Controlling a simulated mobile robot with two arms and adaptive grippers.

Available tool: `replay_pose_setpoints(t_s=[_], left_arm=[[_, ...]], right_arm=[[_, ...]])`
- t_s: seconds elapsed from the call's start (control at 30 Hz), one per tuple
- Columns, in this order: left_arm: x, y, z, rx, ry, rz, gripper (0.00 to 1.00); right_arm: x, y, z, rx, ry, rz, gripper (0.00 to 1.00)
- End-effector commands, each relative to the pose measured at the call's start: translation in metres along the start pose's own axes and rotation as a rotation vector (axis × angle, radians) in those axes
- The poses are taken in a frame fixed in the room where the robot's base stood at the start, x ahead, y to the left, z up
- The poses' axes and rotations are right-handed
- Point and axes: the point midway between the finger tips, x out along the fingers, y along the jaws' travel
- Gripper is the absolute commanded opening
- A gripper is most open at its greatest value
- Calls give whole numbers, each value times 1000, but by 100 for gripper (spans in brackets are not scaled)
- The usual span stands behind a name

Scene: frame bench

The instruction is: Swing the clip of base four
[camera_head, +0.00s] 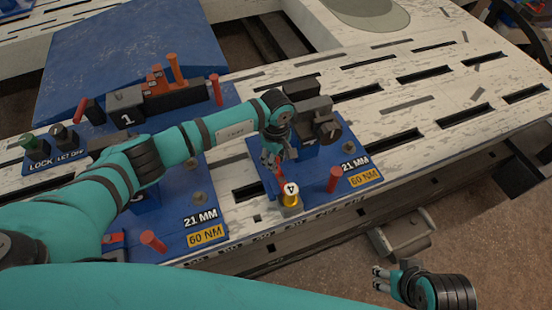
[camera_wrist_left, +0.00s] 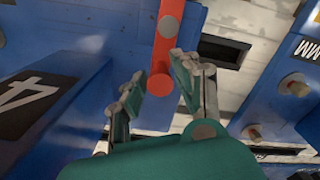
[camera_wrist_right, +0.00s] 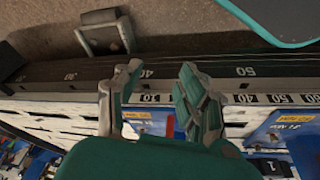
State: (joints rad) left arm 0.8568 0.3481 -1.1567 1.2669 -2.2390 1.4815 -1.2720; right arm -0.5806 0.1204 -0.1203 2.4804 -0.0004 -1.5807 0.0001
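Base four is the blue base (camera_head: 354,158) at the right of the bench, with a dark clamp block on it. Its black label marked 4 (camera_wrist_left: 30,100) shows in the left wrist view. An orange-red clip arm (camera_wrist_left: 164,50) rises between the fingers of my left gripper (camera_wrist_left: 156,72). The fingers are apart, one on each side of it, and I see a gap at the left finger. In the head view my left gripper (camera_head: 272,158) is low over the base's left part and hides much of the clip. My right gripper (camera_wrist_right: 150,85) is open and empty, beyond the bench's front edge.
A gold cylinder with a white cap marked 4 (camera_head: 289,193) stands at the base's front. A red peg (camera_head: 334,180) stands right of it. Another blue base (camera_head: 205,218) lies to the left, partly behind my arm. The slotted bench top (camera_head: 440,100) is clear at right.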

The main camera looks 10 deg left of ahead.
Motion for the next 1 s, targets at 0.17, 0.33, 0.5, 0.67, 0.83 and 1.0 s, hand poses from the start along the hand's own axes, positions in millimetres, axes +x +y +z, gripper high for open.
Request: replay_pose_setpoints(t_s=[0.17,0.33,0.5,0.67,0.83,1.0], left_arm=[[0,0,0,0,0,0,5],[0,0,0,0,0,0,0],[-1,-1,0,-12,0,0,0],[-1,-3,-2,-63,1,0,0],[-2,-8,-3,-168,0,-1,0],[-2,-15,-5,-316,1,-2,0]], right_arm=[[0,0,0,0,0,0,40],[0,0,0,0,0,0,40],[-1,0,0,0,0,0,40],[-3,0,-1,0,0,0,40],[-7,0,-2,0,0,0,40],[8,0,-4,1,-9,-2,40]])
